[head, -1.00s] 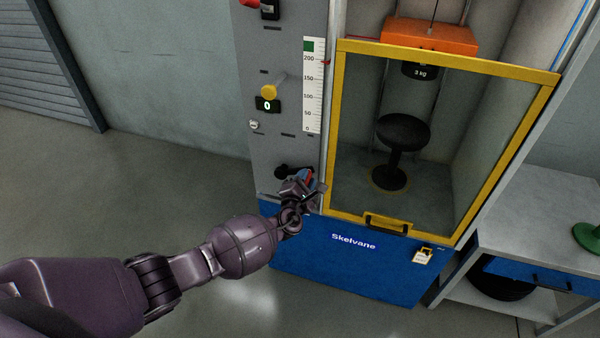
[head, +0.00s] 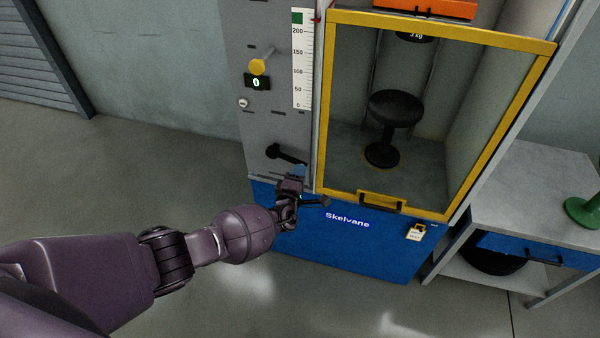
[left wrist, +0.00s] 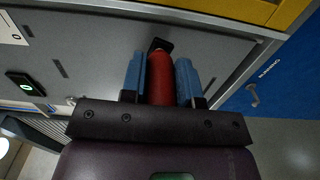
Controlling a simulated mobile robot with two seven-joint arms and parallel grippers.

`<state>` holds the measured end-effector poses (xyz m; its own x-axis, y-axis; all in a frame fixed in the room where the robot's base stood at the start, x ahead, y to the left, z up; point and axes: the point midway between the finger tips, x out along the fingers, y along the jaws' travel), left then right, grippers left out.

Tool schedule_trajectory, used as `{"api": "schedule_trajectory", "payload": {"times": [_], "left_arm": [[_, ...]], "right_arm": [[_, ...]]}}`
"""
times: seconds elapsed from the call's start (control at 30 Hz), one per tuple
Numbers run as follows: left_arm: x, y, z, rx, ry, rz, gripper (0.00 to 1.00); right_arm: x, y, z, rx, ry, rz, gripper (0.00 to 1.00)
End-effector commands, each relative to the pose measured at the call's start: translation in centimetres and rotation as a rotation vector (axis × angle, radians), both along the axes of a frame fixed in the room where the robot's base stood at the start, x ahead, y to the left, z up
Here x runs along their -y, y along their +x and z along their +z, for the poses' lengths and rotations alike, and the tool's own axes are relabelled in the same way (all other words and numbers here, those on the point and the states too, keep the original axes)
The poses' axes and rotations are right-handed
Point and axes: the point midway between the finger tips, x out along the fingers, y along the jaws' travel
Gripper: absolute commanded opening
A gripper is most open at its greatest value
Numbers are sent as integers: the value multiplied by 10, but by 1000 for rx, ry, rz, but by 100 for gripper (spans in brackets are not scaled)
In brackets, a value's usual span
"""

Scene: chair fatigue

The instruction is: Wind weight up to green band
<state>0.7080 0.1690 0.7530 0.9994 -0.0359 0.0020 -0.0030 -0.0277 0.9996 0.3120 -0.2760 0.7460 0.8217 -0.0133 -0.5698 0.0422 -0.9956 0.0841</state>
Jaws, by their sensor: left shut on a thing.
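The black 3 kg weight (head: 414,38) hangs high inside the yellow-framed cabinet above the black stool (head: 394,108), clear of it. An orange block (head: 430,9) is above it, cut off by the picture's top. The green band (head: 297,17) tops the white scale (head: 302,65). A small red pointer (head: 317,19) beside the scale looks about level with the band. My left gripper (head: 291,185) is at the black crank (head: 283,153) on the grey panel. In the left wrist view its blue fingers are shut around the red crank handle (left wrist: 160,78). My right gripper is not visible.
The yellow-framed door (head: 487,150) looks closed, its handle (head: 382,200) at the bottom. A yellow knob (head: 259,67) sticks out above a display (head: 257,82) reading 0. A padlock tag (head: 415,233) hangs low right. A side bench (head: 545,190) stands right; floor at left is clear.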

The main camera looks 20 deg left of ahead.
Motion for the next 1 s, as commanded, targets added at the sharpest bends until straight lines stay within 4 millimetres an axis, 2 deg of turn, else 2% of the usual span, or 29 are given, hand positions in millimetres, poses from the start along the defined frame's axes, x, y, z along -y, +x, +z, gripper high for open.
{"api": "schedule_trajectory", "payload": {"times": [0.03,0.5,0.53,0.7,1.0], "left_arm": [[-2,-2,-6,-8,9,1,0],[-3,-2,-7,-7,22,3,0],[-4,-2,-7,-7,22,4,30],[-3,-2,-6,-5,21,3,54],[-2,-2,-3,-2,20,2,54]], "right_arm": [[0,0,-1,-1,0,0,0],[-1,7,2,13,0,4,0],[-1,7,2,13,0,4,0],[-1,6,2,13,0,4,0],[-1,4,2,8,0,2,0]]}}
